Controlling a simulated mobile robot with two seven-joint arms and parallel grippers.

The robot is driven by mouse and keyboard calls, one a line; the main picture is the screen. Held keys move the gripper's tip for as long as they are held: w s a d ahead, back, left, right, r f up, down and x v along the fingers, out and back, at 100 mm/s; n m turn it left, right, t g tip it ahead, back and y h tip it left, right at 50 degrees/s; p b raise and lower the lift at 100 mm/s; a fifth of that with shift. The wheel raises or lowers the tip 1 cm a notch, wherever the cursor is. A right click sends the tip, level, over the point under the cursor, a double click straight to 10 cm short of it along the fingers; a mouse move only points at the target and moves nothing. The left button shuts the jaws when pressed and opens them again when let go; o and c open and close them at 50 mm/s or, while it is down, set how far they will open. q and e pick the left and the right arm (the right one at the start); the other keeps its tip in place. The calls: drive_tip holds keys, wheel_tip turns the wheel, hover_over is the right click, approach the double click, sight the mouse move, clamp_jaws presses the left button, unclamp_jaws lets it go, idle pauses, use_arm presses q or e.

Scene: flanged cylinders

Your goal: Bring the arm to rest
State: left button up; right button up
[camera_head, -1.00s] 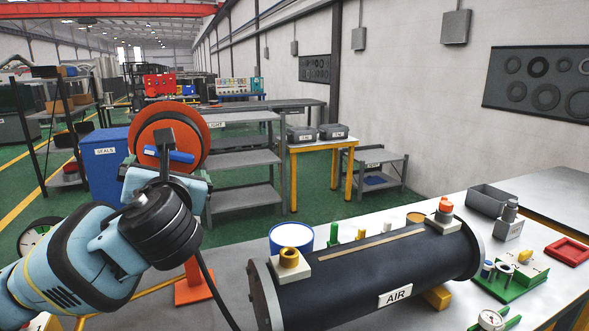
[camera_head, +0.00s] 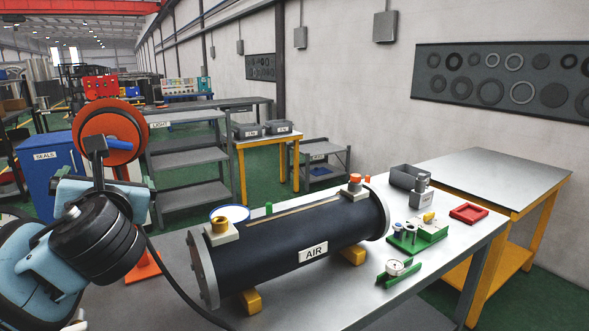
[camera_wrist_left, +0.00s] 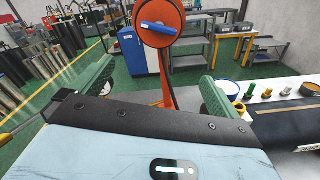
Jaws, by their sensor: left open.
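My left arm (camera_head: 85,240) comes in from the left in the head view, bent upward. My left gripper (camera_head: 98,160) is at its top, in front of the orange reel, which it partly covers. In the left wrist view the two green-padded fingers of the gripper (camera_wrist_left: 155,88) stand wide apart with nothing between them. The bench with the AIR cylinder is to the right of the arm. My right gripper is not in view.
The black flanged AIR cylinder (camera_head: 290,245) lies on yellow blocks on the bench (camera_head: 375,295). A red tray (camera_head: 469,213), a grey bin (camera_head: 408,177) and a green gauge fixture (camera_head: 418,235) are beyond it. The orange reel (camera_head: 108,128) stands behind my arm. A dark cable hangs beside the arm.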

use_arm(q)
drive_tip(key=s+d+f+n+g+h, duration=0.2)
drive_tip(key=s+d+f+n+h, duration=0.15)
drive_tip(key=f, duration=0.65)
drive_tip(key=s+d+f+n+g+h, duration=0.2)
drive_tip(key=f+n, duration=0.3)
drive_tip(key=f, duration=0.6)
drive_tip(key=s+d+f+n+g+h, duration=0.25)
drive_tip(key=f+n, duration=0.25)
drive_tip(key=f, duration=0.5)
drive_tip(key=s+f+n+g, duration=0.2)
drive_tip(key=s+f+n, duration=0.4)
drive_tip(key=s, duration=0.3)
drive_tip(key=s+a+f+n+g+h, duration=0.1)
drive_tip(key=s+f+n+g, duration=0.1)
drive_tip(key=s+f+n, duration=0.55)
drive_tip(key=s+f+n+g, duration=0.3)
drive_tip(key=s+f+n, duration=0.15)
drive_tip(key=s, duration=0.55)
drive_tip(key=w+d+f+t+h, duration=0.2)
drive_tip(key=w+f+t, duration=0.4)
drive_tip(key=f+t, duration=0.2)
drive_tip(key=shift+w+d+f, duration=0.15)
drive_tip(key=shift+w+f, duration=0.2)
drive_tip(key=shift+f, duration=0.2)
